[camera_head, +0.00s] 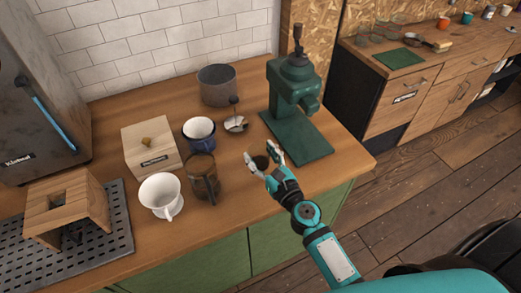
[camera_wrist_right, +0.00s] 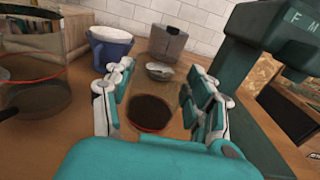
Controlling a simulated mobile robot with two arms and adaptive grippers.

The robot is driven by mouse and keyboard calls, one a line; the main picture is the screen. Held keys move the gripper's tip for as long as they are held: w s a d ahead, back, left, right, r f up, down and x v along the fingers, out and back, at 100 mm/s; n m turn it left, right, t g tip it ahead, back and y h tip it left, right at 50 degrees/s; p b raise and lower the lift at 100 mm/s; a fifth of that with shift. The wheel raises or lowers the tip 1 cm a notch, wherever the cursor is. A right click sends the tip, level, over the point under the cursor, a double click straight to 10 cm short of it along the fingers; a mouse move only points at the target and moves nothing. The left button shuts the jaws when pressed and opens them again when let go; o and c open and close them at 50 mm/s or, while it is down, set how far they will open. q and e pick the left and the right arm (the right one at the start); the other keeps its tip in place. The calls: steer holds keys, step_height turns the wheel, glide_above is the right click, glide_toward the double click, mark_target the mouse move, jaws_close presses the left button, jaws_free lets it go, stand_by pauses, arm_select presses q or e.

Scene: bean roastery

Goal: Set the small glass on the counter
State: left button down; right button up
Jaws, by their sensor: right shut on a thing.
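My right gripper (camera_head: 261,152) is over the counter, just left of the green machine's base. In the right wrist view its two fingers (camera_wrist_right: 160,70) stand on either side of a small clear glass (camera_wrist_right: 150,112), closed on it. The glass has a dark brown round inside it with a reddish edge; its clear walls are hard to make out. In the head view only the dark part of the glass (camera_head: 261,162) shows between the fingers. I cannot tell whether its bottom touches the wooden counter (camera_head: 235,192). My left gripper is not in view.
The green machine (camera_head: 296,85) stands to the right. A small metal dish (camera_head: 235,125), grey canister (camera_head: 216,85), blue cup (camera_head: 199,132), brown glass mug (camera_head: 203,178), white cup (camera_head: 161,195) and wooden box (camera_head: 150,148) stand left and behind. The counter's front strip is clear.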

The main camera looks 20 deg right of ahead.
mark_target(261, 153)
steer(key=w, duration=0.2)
steer(key=w+d, duration=0.1)
steer(key=w, duration=0.1)
steer(key=shift+d+f, duration=0.2)
steer(key=shift+w+f, duration=0.1)
step_height(261, 153, down, 3)
steer(key=b, duration=0.3)
steer(key=shift+f, duration=0.15)
steer(key=shift+f+b, duration=0.15)
steer(key=shift+b, duration=0.25)
steer(key=o, duration=1.4)
steer(key=shift+c, duration=0.2)
